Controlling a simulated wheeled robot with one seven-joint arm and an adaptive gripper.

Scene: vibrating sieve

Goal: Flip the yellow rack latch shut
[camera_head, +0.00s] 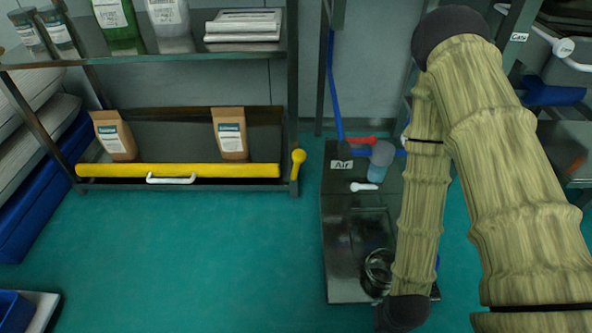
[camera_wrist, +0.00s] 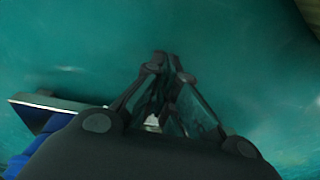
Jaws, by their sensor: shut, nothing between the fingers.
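The yellow rack latch (camera_head: 297,168) is a short upright lever with a round knob. It stands at the right post of the rack in the head view, beside the right end of a yellow bar (camera_head: 200,170). The bar runs along the front of the lower shelf and has a white handle (camera_head: 171,180). My gripper (camera_wrist: 166,68) shows in the wrist view, shut and empty over the teal floor. The head view does not show its fingers. The latch is not seen in the wrist view.
Two brown bags (camera_head: 230,133) stand on the shelf behind the yellow bar. A grey machine (camera_head: 340,270) with an "Air" label and a red lever (camera_head: 362,140) stands right of the rack. My sleeved arm covers the right side. The floor (camera_head: 190,260) before the rack is clear.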

